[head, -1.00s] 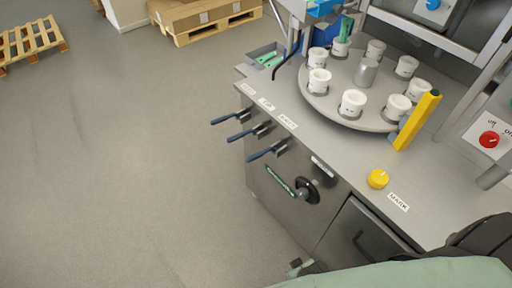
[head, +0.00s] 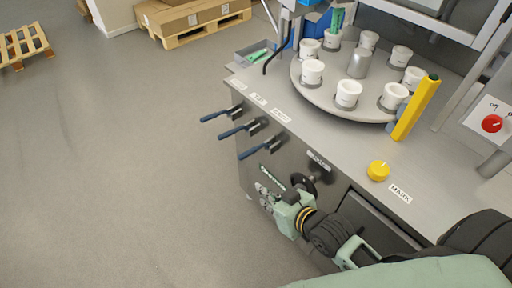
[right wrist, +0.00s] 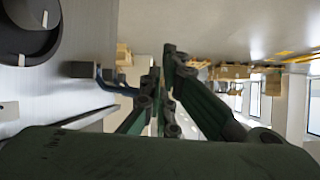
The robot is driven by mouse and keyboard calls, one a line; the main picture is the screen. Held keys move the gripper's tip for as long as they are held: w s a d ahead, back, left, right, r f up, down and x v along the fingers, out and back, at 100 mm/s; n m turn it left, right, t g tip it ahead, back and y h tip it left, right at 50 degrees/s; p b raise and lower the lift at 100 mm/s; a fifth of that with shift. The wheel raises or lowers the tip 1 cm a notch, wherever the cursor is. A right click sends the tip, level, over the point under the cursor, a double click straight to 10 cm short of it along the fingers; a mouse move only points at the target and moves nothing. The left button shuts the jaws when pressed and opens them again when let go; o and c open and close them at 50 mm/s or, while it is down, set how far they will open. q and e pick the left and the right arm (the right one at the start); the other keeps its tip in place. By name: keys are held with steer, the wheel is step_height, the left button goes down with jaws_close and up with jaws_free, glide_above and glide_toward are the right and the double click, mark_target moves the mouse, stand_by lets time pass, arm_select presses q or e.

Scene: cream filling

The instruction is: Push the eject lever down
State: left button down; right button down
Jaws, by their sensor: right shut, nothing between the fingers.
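Three levers with dark blue handles stick out from the front of the steel machine: the left one (head: 221,113), the middle one (head: 238,131) and the right one (head: 257,149). All point outward to the left. Small white labels sit above them, too small to read, so I cannot tell which is the eject lever. My right gripper (head: 264,191) is shut and empty, below the right lever and apart from it. In the right wrist view its dark green fingers (right wrist: 166,60) show, with one blue-handled lever (right wrist: 118,88) to their left. My left gripper is out of view.
A black handwheel (head: 303,183) on the front panel is close beside my right gripper. On top are a turntable (head: 330,104) with several white cups, a yellow post (head: 416,108) and a yellow knob (head: 378,171). The floor left of the levers is clear.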

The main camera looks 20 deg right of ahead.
steer(key=w+d+r+t+y, duration=0.2)
steer(key=w+d+r+t, duration=0.2)
steer(key=r+t, duration=0.3)
steer(key=shift+w+d+r+m+y, duration=0.2)
steer(key=shift+d+r+m+y, duration=0.2)
steer(key=shift+d+r, duration=0.4)
steer(key=shift+a+r, duration=0.1)
steer(key=w+a+f+p, duration=0.1)
steer(key=w+a+f, duration=0.1)
steer(key=w, duration=0.6)
steer(key=shift+w+a+f, duration=0.25)
steer(key=shift+a+f, duration=0.05)
steer(key=shift+a, duration=0.45)
